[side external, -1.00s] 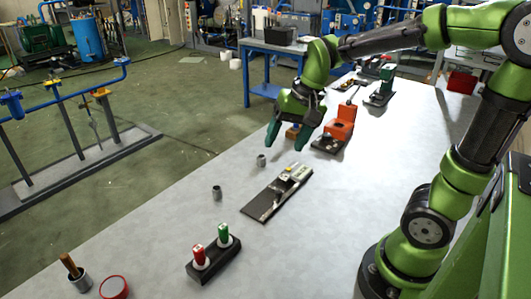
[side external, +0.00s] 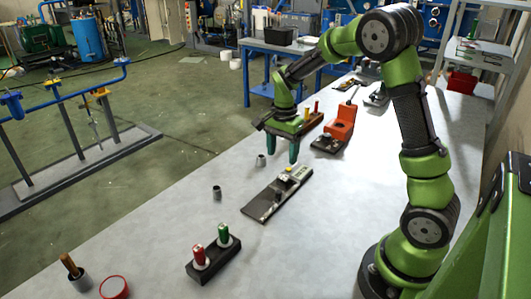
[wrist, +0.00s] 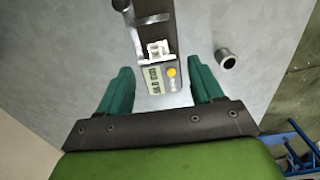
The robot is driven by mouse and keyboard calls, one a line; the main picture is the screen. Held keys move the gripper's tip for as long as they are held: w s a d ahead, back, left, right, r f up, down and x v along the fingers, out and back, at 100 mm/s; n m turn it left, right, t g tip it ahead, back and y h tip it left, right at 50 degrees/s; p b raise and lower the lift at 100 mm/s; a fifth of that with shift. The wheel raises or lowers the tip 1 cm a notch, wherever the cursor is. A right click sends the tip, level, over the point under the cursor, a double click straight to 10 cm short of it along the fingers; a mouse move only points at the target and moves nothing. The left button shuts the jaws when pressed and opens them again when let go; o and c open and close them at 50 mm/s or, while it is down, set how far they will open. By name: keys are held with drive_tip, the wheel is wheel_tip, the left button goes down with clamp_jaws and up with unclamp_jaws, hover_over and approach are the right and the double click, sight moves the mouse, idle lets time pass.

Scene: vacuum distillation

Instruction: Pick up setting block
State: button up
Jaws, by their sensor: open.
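I cannot tell for certain which thing is the setting block. A dark flat base (side external: 258,208) on the table carries a light instrument (side external: 297,174) with a display; the wrist view shows this grey-green display unit (wrist: 154,80) with a yellow button and a small white block (wrist: 158,50) beside it. My gripper (side external: 282,158) points down above the table, just beyond the base's far end. Its green fingers are open and empty. In the wrist view the fingers (wrist: 160,80) stand on either side of the display unit, apart from it.
A small grey metal cup (side external: 261,160) stands left of the gripper, and another (side external: 217,192) is nearer. An orange device (side external: 339,126) stands to the right. A black holder (side external: 214,263) with red and green pieces is in front. The table's right middle is clear.

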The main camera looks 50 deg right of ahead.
sight(283, 177)
wheel_tip(283, 177, down, 3)
drive_tip(key=shift+f, duration=0.1)
drive_tip(key=shift+s+d+f, duration=0.1)
drive_tip(key=shift+s+f, duration=0.05)
drive_tip(key=shift+f, duration=1.15)
drive_tip(key=shift+s+d+f, duration=0.1)
drive_tip(key=shift+f, duration=1.15)
clamp_jaws()
drive_tip(key=shift+r, duration=0.1)
